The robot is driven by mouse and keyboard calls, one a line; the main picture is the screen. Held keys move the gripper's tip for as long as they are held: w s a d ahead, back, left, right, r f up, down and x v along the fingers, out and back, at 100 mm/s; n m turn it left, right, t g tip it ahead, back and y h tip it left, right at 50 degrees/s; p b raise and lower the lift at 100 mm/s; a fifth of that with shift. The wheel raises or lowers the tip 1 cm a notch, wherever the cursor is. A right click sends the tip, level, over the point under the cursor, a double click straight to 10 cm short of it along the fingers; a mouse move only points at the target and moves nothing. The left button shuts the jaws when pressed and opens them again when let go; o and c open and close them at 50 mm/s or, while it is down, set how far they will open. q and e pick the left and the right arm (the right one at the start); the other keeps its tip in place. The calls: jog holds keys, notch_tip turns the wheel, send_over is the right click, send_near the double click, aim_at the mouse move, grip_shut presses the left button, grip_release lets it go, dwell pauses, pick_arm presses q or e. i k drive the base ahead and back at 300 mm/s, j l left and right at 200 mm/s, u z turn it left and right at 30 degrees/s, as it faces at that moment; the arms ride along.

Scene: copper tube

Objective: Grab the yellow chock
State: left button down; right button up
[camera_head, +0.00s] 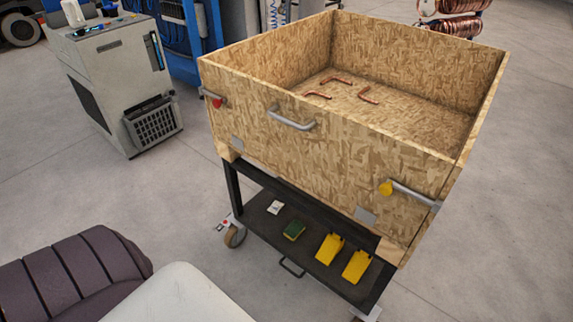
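Two yellow chocks lie side by side on the dark lower shelf (262,222) of a cart, towards its right end. The left yellow chock (329,249) is a little farther back than the right yellow chock (356,266). They look wedge-shaped, and a small gap separates them. Neither of my grippers is in view. Nothing is touching the chocks except the shelf.
A large open wooden box (330,130) with metal handles sits above the shelf and holds several copper tube pieces (368,94). A green item (294,230) and a small white item (275,207) lie left of the chocks. A grey machine (110,80) stands at left. The floor is clear between.

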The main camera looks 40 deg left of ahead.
aim_at(333, 244)
jog(key=u, duration=0.7)
jog(key=i+j+z, duration=0.2)
jog(key=j, duration=0.15)
jog(key=i+j+z, duration=0.15)
jog(key=j, duration=0.2)
jog(key=j+z, duration=0.2)
jog(key=j, duration=0.15)
jog(key=i, duration=0.05)
